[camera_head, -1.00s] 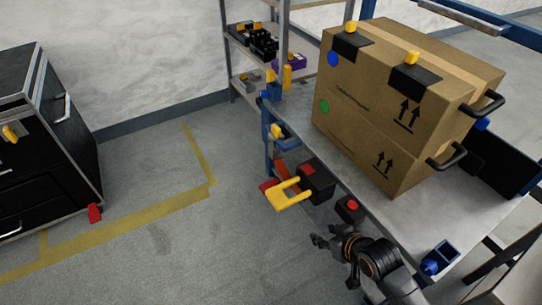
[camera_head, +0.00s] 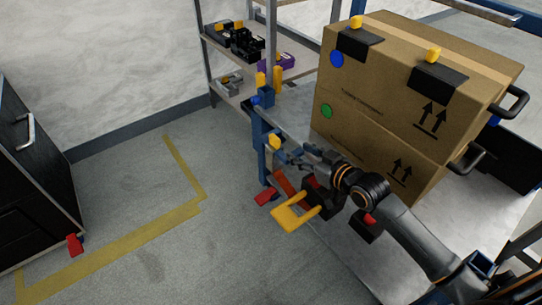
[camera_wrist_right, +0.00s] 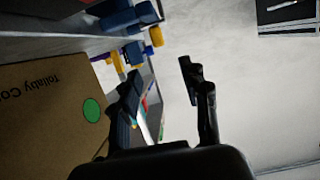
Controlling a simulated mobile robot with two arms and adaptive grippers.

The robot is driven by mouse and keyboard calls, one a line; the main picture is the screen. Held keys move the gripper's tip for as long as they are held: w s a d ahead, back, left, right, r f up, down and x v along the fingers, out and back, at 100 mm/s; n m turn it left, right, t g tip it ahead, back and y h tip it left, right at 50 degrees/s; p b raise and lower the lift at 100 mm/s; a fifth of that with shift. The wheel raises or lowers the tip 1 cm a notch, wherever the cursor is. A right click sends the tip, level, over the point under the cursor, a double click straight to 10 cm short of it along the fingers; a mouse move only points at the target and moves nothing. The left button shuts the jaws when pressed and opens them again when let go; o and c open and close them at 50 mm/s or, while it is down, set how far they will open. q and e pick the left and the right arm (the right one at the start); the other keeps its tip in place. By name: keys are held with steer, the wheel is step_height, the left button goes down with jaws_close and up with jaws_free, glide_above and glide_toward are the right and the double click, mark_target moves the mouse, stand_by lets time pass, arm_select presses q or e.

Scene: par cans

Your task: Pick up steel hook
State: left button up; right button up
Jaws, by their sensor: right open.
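I cannot pick out a steel hook with certainty in either view. My right gripper (camera_head: 293,160) is open at the table's left end, beside a blue bracket with a yellow knob (camera_head: 274,142). In the right wrist view its two dark fingers (camera_wrist_right: 160,78) stand apart with nothing gripped between them. Blue parts (camera_wrist_right: 130,18) and a yellow knob (camera_wrist_right: 156,36) show beyond the fingertips. The gripper and forearm hide part of the table edge. My left gripper is not in view.
A large cardboard box (camera_head: 385,110) stands on the table (camera_head: 440,235). A yellow U-shaped handle (camera_head: 290,218) juts from the table's near side below my gripper. A shelf rack (camera_head: 272,72) is behind, and a black cabinet (camera_head: 35,190) is at left.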

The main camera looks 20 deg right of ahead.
mark_target(278, 140)
steer(key=b+x, duration=0.1)
steer(key=x, duration=0.5)
steer(key=shift+f, duration=0.1)
steer(key=shift+w+a+f+b, duration=0.2)
steer(key=shift+w+b, duration=0.2)
steer(key=shift+w, duration=0.25)
steer(key=b+x, duration=0.1)
steer(key=x, duration=0.3)
steer(key=shift+w, duration=0.15)
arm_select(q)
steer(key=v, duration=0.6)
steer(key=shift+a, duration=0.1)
arm_select(e)
jaws_close()
